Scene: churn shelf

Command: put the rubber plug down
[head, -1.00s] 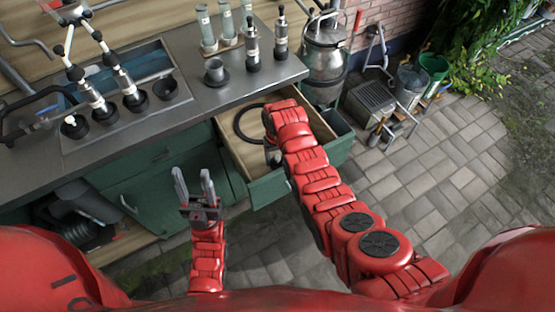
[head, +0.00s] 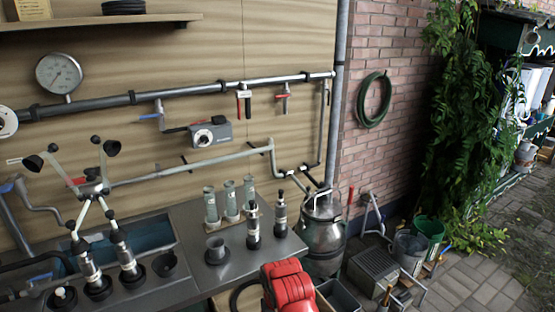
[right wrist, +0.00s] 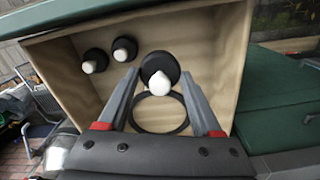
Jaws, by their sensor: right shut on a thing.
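In the right wrist view, my right gripper (right wrist: 160,82) is shut on a rubber plug (right wrist: 156,66), black and round with a white tip pointing toward the camera. The plug is between the fingertips, over the open wooden drawer (right wrist: 215,45). I cannot tell whether it touches the drawer floor. Two similar black plugs with white tips, one at the left (right wrist: 93,60) and one nearer the middle (right wrist: 124,49), lie in the drawer. In the head view only my red right arm shows at the bottom edge; its gripper is hidden. My left gripper is out of view.
A black ring (right wrist: 160,125) lies in the drawer below the held plug. A metal churn (head: 322,230) stands to the right.

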